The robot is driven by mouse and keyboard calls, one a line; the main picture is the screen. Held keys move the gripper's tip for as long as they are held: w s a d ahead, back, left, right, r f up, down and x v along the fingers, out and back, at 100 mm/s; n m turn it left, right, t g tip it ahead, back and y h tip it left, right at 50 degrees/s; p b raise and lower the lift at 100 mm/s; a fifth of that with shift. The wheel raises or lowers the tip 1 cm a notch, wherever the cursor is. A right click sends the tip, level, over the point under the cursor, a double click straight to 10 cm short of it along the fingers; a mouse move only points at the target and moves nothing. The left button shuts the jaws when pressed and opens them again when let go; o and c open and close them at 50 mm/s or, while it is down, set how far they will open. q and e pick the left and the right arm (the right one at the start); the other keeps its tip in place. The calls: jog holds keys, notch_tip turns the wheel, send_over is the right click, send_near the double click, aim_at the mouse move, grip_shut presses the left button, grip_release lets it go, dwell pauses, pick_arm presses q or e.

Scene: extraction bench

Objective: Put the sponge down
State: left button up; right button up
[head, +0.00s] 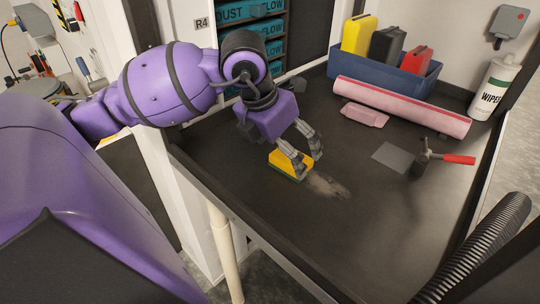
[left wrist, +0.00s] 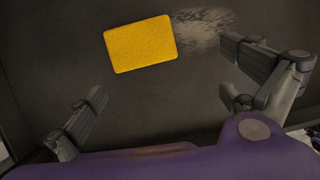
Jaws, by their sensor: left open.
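The yellow sponge with a green underside (head: 286,166) lies on the dark bench top (head: 240,186), just left of a pale dusty smudge (head: 327,186). In the left wrist view the sponge (left wrist: 140,44) lies flat, with its yellow face up. My left gripper (head: 306,165) is over the sponge in the head view, with its fingers spread. In the left wrist view the fingers of my left gripper (left wrist: 168,88) are wide apart and touch nothing, and the sponge lies beyond them. My right gripper is not in view.
A blue bin (head: 385,72) with yellow, black and red containers stands at the back. A pink roll (head: 400,107), a pink packet (head: 364,115), a grey sheet (head: 394,158), a red-handled tool (head: 450,158) and a wipes bottle (head: 494,87) are to the right. A ribbed hose (head: 475,252) crosses the front right.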

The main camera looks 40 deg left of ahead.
aim_at(283, 160)
pick_arm(q)
jog(key=w, duration=0.1)
jog(key=w+a+f, duration=0.1)
jog(key=w+a+y, duration=0.1)
jog(key=shift+f, duration=0.25)
jog(key=shift+t, duration=0.3)
jog(key=x, duration=0.5)
jog(key=shift+w+d+f, duration=0.1)
jog(key=shift+w+d, duration=0.2)
jog(key=shift+s, duration=0.1)
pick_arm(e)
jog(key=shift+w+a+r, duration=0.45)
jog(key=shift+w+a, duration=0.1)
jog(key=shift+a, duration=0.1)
pick_arm(q)
jog(key=c, duration=1.1)
